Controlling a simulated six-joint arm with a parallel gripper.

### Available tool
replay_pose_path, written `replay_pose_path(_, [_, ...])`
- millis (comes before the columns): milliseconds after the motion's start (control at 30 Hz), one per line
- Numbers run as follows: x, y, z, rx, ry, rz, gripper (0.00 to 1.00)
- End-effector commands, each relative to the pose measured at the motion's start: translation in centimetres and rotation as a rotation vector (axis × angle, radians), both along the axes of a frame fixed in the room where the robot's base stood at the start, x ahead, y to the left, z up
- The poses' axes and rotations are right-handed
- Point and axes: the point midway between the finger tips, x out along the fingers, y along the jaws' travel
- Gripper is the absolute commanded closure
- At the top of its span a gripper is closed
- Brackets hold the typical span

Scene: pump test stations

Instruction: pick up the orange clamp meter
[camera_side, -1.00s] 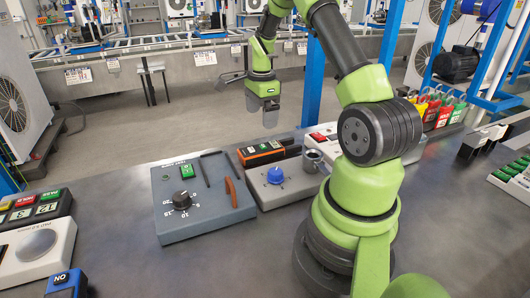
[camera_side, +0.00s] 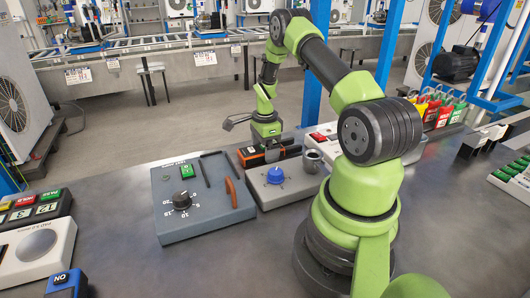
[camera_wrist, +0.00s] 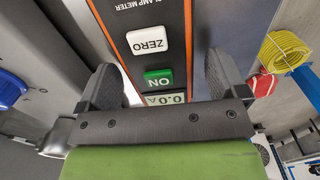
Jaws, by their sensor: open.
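My gripper (camera_side: 272,152) is down at the clamp meter in the side view. In the wrist view my gripper (camera_wrist: 165,85) is open, with one finger on each side of the meter. I cannot tell whether the fingers touch it. My gripper hides part of the meter in the side view.
A blue knob (camera_side: 275,175) stands in front of the meter. A grey panel (camera_side: 205,217) with a black dial is at the left. The dark table is clear in front.

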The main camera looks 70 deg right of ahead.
Motion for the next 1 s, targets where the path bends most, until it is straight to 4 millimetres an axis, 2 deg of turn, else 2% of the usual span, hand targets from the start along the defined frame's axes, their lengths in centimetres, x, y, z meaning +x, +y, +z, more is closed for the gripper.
replay_pose_path(133, [0.0,0.0,0.0,0.000,0.000,0.000,0.08])
replay_pose_path(400, [0.0,0.0,0.1,0.000,0.000,0.000,0.69])
replay_pose_path(700, [0.0,0.0,0.7,-0.001,-0.001,0.000,0.69])
replay_pose_path(767, [0.1,-0.1,1.4,-0.004,-0.002,0.001,0.69])
replay_pose_path(1000, [0.1,-0.1,6.4,-0.006,-0.004,0.000,0.69])
